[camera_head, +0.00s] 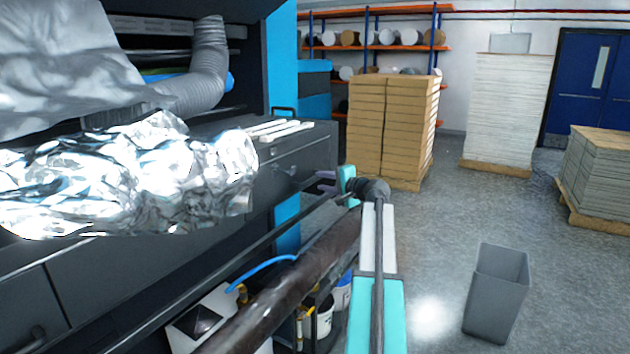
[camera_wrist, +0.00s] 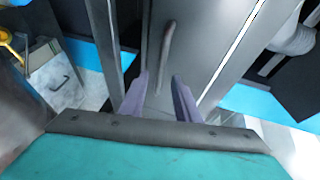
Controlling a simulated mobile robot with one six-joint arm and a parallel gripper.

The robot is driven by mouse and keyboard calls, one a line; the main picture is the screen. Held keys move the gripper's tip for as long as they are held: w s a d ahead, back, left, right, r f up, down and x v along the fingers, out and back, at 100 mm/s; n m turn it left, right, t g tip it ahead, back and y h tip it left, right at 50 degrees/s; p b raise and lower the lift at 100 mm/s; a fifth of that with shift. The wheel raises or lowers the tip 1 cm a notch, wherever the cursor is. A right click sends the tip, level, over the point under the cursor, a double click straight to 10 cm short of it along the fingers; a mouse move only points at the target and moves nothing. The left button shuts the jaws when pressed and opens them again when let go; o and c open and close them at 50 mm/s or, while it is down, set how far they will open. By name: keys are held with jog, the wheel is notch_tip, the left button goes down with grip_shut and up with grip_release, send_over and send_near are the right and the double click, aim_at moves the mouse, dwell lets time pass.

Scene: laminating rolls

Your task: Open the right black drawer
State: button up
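The right black drawer (camera_head: 300,160) is in the dark machine front in the head view and looks closed. Its handle (camera_head: 288,172) is a small dark bar on the drawer face. In the wrist view the drawer front (camera_wrist: 200,50) is a grey panel, and the curved handle (camera_wrist: 167,50) runs up it. My gripper (camera_wrist: 160,80) is open, with its two purple fingers apart and the near end of the handle between them in the picture. No contact with the handle is visible. In the head view my gripper (camera_head: 325,182) is just right of the drawer, its fingers partly hidden.
Crumpled silver foil (camera_head: 130,180) hangs over the left part of the machine. White strips (camera_head: 280,130) lie on the machine top. A grey bin (camera_head: 497,295) stands on open floor at right.

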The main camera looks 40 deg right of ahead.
aim_at(314, 179)
jog(key=shift+p+x, duration=0.3)
jog(key=shift+x, duration=1.95)
